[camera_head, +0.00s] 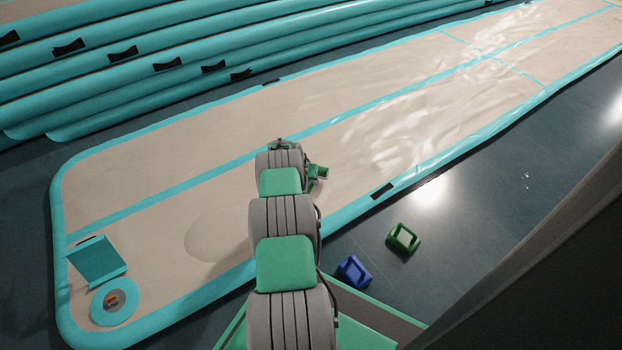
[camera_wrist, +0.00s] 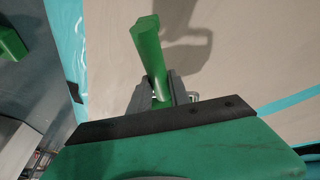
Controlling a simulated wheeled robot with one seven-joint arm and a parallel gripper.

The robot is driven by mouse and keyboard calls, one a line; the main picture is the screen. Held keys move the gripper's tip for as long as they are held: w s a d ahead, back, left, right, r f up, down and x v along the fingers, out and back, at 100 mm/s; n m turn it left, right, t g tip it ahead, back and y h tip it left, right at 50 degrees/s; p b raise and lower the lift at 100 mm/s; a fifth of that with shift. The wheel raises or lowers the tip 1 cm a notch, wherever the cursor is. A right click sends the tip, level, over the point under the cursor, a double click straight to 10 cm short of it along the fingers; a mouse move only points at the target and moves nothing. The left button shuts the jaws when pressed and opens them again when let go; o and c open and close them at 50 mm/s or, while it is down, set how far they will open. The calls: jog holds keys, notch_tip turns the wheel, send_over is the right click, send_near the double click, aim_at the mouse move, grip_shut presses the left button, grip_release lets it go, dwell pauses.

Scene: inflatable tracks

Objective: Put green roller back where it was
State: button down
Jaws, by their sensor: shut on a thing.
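In the wrist view, my gripper (camera_wrist: 162,95) is shut on the green roller (camera_wrist: 147,50), a smooth green bar. The roller sticks out beyond the fingers and leans to the upper left; its lower end is hidden between them. It is held over the beige inflatable track (camera_wrist: 110,30) and casts a shadow there. In the head view, my arm reaches out over the track (camera_head: 400,130) and hides most of the gripper. A small green piece (camera_head: 318,171) shows right of the arm's end; I cannot tell whether it is the roller.
On the dark floor right of my arm lie a blue frame-like block (camera_head: 354,272) and a green one (camera_head: 404,238). A teal panel (camera_head: 97,262) and a round teal disc (camera_head: 114,302) lie on the track's near left end. Rolled teal tracks (camera_head: 150,70) line the back.

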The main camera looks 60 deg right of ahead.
jog(key=shift+f, duration=0.7)
jog(key=shift+f, duration=0.7)
jog(key=c, duration=1.1)
grip_release()
jog(key=shift+c, duration=0.2)
jog(key=p+v, duration=0.4)
jog(key=v, duration=0.3)
jog(key=shift+a+r+p, duration=0.2)
jog(key=shift+r+p, duration=0.1)
jog(key=shift+p, duration=0.05)
